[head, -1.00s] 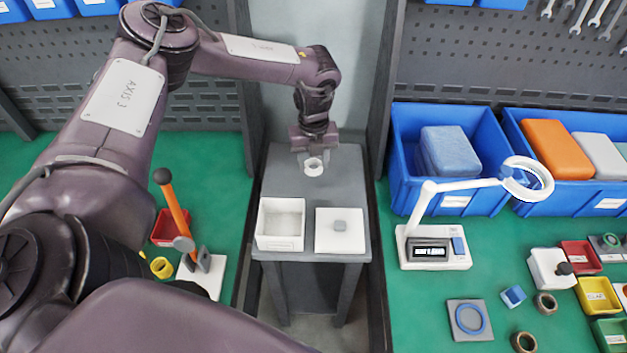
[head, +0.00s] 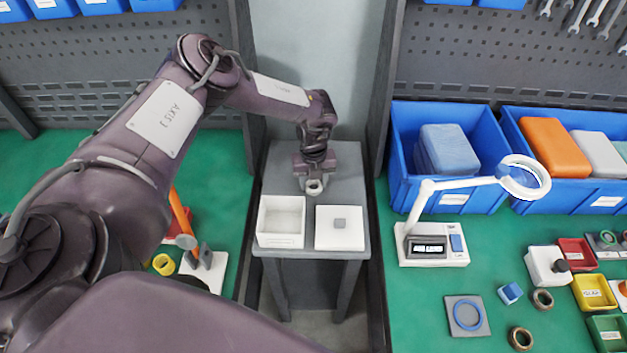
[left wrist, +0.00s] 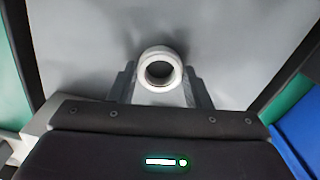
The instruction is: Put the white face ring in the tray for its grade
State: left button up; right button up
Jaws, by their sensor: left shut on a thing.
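My left gripper (head: 314,186) is shut on the white face ring (left wrist: 159,67), which shows between its two fingers in the left wrist view. In the head view the gripper points down over the small grey table, behind the white boxes, with the ring (head: 314,187) at its fingertips. I cannot tell whether the ring touches the table. The coloured trays stand on the right bench: red (head: 577,254), yellow (head: 594,293) and green (head: 608,332). Their labels are too small to read surely. My right gripper is not in view.
On the grey table (head: 345,172) stand an open white box (head: 281,222) and a lidded white box (head: 339,228). A white ring-lamp device (head: 432,245) with a display stands on the right bench. Blue bins (head: 448,165) line its back. A dark gap separates table and bench.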

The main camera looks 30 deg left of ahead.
pick_arm(q)
jog(key=o, duration=1)
jog(key=shift+f, duration=0.15)
